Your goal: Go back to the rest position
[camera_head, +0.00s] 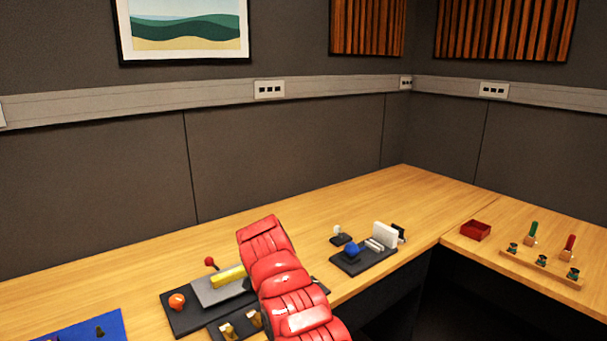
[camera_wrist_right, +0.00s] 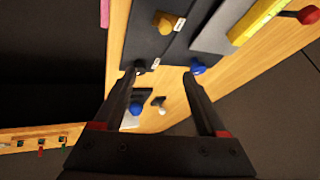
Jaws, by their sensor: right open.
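My right gripper (camera_wrist_right: 163,76) is open in the right wrist view, with its two dark fingers apart and nothing visible between the tips. In the head view a red arm of mine reaches up over the near edge of the desk, and its gripper cannot be made out there. A blue ball (camera_head: 352,249) sits on a black panel (camera_head: 349,264) to the right of the arm. The blue ball (camera_wrist_right: 136,108) also shows between the fingers in the wrist view, farther off. My left gripper is in neither view.
A black panel (camera_head: 178,319) with an orange knob (camera_head: 177,301) and a yellow bar (camera_head: 228,276) lies left of the arm, partly hidden by it. A red tray (camera_head: 475,230) and a wooden rack (camera_head: 540,268) stand at the right. The desk behind is clear.

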